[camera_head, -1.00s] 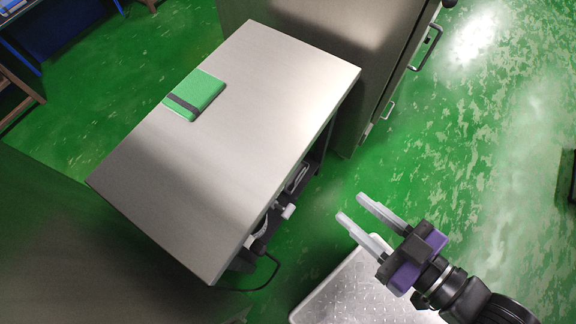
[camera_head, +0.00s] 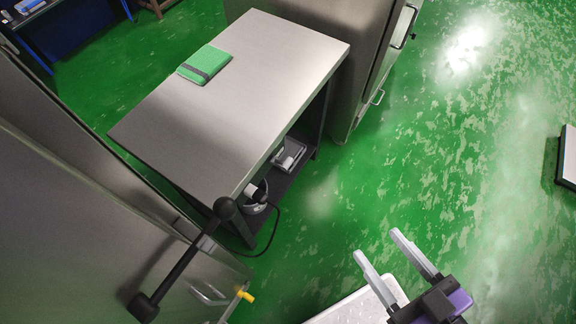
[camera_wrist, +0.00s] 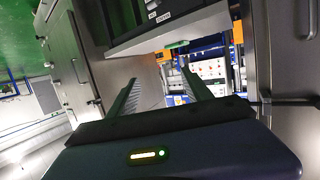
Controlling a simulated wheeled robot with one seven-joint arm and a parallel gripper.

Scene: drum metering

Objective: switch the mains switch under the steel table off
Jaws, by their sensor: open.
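The steel table (camera_head: 265,75) stands in the middle of the head view, with a green notebook (camera_head: 205,65) on its top. Under it, a grey device (camera_head: 288,153) rests on the dark lower shelf (camera_head: 300,172). A round white-and-dark thing (camera_head: 256,196) with a black cable shows below the near edge. I cannot make out the mains switch; the tabletop hides most of the space beneath. My gripper (camera_head: 378,245) is open and empty, to the right of the table and apart from it. In the wrist view its two fingers (camera_wrist: 160,76) are spread with nothing between them.
A steel cabinet (camera_head: 350,60) stands behind the table. Another steel body (camera_head: 90,220) with a black lever (camera_head: 180,262) and yellow knob (camera_head: 246,296) fills the lower left. A pale plate (camera_head: 350,308) lies below my gripper.

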